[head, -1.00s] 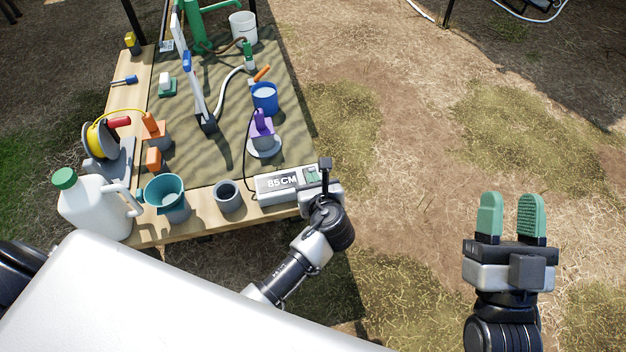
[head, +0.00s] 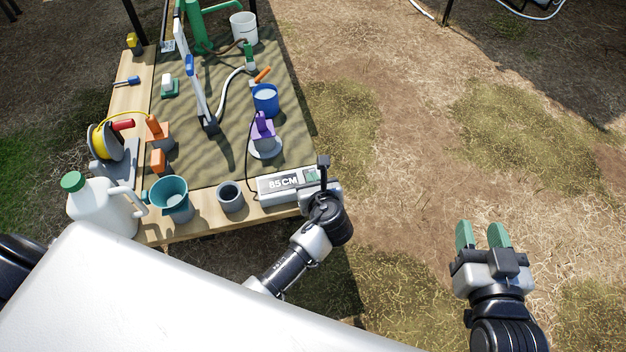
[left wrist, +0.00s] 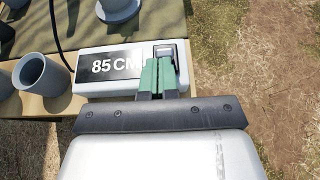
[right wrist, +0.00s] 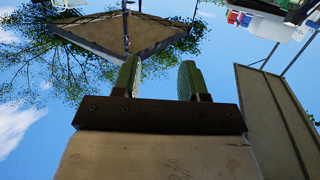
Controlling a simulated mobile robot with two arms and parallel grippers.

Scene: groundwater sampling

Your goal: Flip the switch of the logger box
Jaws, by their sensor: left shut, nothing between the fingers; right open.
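The logger box (head: 274,187) is a light grey box reading "85 CM" on a dark display, at the table's near right corner. It also shows in the left wrist view (left wrist: 88,88). Its switch (left wrist: 166,50) sits in a pale frame at the box's right end, partly hidden by my fingers. My left gripper (left wrist: 158,66) is shut and empty, its green fingertips over the box's right end at the switch. I cannot tell whether they touch it. My right gripper (head: 482,236) is open and empty, off to the right over bare ground, its fingers pointing up in its wrist view (right wrist: 158,72).
A grey cup (head: 230,198) stands just left of the box, with a teal funnel-topped jug (head: 170,196) and a white canister (head: 100,205) further left. A dark cable runs from the box to a purple-topped item (head: 263,130). The ground right of the table is open.

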